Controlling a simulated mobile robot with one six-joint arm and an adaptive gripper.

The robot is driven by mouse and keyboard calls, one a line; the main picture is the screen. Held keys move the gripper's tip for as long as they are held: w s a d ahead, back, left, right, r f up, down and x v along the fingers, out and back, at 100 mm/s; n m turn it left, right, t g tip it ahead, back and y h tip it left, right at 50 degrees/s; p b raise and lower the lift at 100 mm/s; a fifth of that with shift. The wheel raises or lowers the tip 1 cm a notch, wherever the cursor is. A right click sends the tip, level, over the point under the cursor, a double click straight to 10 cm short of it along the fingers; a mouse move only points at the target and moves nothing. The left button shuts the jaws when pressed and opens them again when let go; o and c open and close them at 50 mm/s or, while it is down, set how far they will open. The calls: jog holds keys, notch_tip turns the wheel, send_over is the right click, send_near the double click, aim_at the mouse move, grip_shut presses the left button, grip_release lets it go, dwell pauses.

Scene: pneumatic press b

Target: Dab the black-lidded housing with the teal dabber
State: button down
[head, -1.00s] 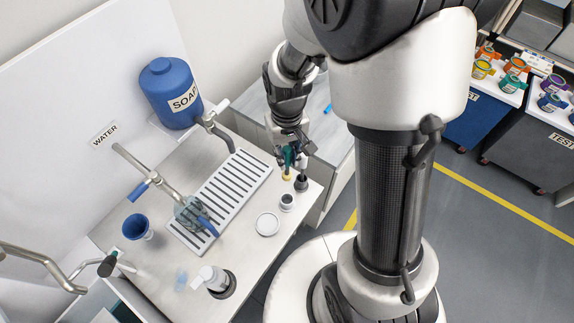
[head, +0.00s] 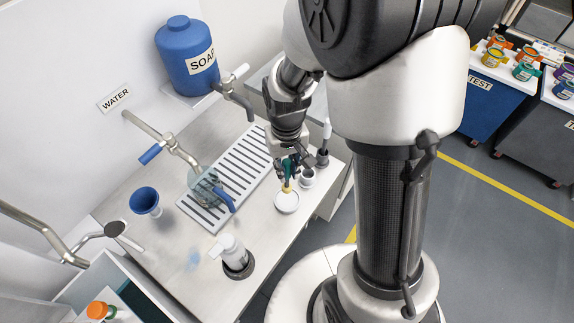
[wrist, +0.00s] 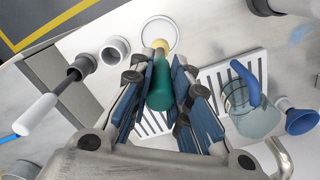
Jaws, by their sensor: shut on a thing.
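The teal dabber (head: 289,170) hangs upright in my gripper (head: 287,172), its yellow tip (head: 286,187) pointing down. In the wrist view, the fingers (wrist: 160,90) are shut on either side of its teal handle (wrist: 160,88). The tip is at the near edge of a round white dish (wrist: 158,28), which is also in the head view (head: 287,203). I cannot tell whether the tip touches the dish. I cannot make out the black-lidded housing in either view.
A grey cup (head: 307,178) and a dark holder with a white-handled tool (head: 324,155) stand right of the dish.

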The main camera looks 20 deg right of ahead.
aim_at(288, 186)
jog(key=shift+a+f, duration=0.1)
jog(key=shift+f, duration=0.2)
jog(key=shift+d+f+b, duration=0.2)
jog(key=shift+f+b, duration=0.55)
jog(key=shift+f, duration=0.1)
jog(key=shift+f+b, duration=1.6)
jog(key=shift+f, duration=0.35)
jog(key=shift+f+b, duration=0.35)
jog(key=shift+f, duration=0.25)
notch_tip(288, 186, up, 7)
jog(key=p, duration=0.6)
jog(key=shift+r, duration=0.15)
